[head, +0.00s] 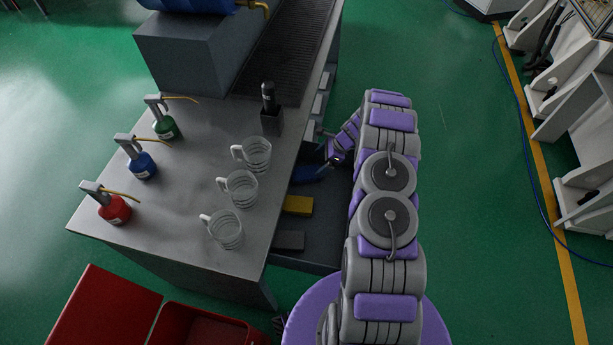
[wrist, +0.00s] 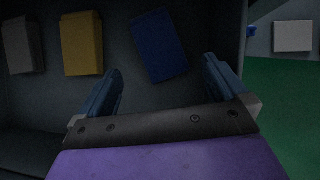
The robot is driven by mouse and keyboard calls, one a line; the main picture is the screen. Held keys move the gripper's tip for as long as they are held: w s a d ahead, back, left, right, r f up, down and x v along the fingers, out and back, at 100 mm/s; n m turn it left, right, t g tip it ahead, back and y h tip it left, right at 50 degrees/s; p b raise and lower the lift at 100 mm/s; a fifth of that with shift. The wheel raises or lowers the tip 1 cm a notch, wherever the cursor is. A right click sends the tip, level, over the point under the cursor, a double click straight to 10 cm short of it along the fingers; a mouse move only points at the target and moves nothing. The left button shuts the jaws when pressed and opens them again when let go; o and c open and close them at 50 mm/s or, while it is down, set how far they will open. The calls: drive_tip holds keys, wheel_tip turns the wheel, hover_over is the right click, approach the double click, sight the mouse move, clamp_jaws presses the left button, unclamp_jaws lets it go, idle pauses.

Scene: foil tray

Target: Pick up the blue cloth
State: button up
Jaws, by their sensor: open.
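A yellow piece (wrist: 82,44) and a grey piece (wrist: 22,45) lie left of the cloth. Green floor lies right.

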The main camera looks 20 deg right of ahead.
sight(308, 172)
drive_tip(key=x, duration=0.3)
drive_tip(key=shift+a+f+b, duration=0.1)
drive_tip(key=shift+f+b, duration=0.05)
drive_tip(key=shift+b, duration=0.15)
drive_tip(key=b+x, duration=0.2)
drive_tip(key=x, duration=0.3)
drive_tip(key=shift+a+f, duration=0.1)
drive_tip(key=shift+f, duration=0.05)
drive_tip(key=c, duration=1)
drive_tip(key=shift+r, duration=0.25)
